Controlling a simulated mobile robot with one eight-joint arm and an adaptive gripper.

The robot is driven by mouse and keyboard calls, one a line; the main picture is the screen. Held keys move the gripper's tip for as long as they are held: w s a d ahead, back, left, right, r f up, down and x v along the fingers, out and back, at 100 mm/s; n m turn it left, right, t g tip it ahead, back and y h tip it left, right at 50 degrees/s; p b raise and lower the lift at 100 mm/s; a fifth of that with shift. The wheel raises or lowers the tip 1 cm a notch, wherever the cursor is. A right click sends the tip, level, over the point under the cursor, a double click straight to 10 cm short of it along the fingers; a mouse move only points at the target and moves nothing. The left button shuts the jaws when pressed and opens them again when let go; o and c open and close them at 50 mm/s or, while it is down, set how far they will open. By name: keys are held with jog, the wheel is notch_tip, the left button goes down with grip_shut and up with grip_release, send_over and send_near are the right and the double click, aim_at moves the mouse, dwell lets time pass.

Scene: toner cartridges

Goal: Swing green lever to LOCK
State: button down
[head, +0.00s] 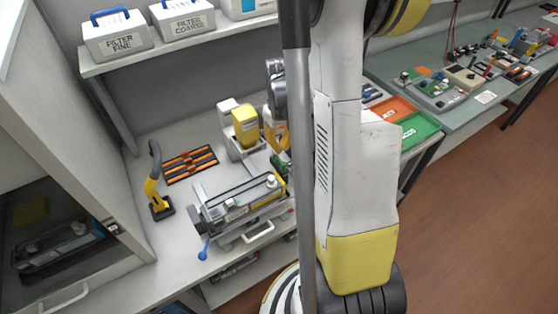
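A grey device with a long cartridge-like unit (240,205) on top stands at the front of the bench, left of my column. A small green part (277,159) shows at its far right end, partly hidden by my column. It may be the green lever; no LOCK mark can be read. A lever with a blue knob (203,253) hangs at the device's front left corner. My arm and column cover the area right of the device. I cannot make out my gripper's fingers, nor whether they touch the green part.
A yellow-handled tool (154,185) stands at left beside an orange-and-black rack (190,164). A yellow-and-white unit (244,128) stands behind the device. Filter boxes (116,36) sit on the shelf above. Orange (392,108) and green (418,128) trays lie to the right.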

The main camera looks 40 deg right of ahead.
jog(key=shift+w+a+f, duration=0.15)
jog(key=shift+w+a, duration=0.1)
jog(key=shift+a, duration=0.25)
dwell(0.4)
jog(key=shift+a+b, duration=0.2)
jog(key=shift+b, duration=0.1)
jog(key=shift+w+a, duration=0.15)
jog(key=shift+a, duration=0.15)
dwell(0.4)
jog(key=shift+a, duration=0.25)
jog(key=shift+a+b, duration=0.15)
jog(key=shift+b, duration=0.15)
jog(key=shift+a, duration=0.5)
dwell(0.4)
jog(key=shift+a, duration=0.25)
jog(key=shift+a, duration=0.1)
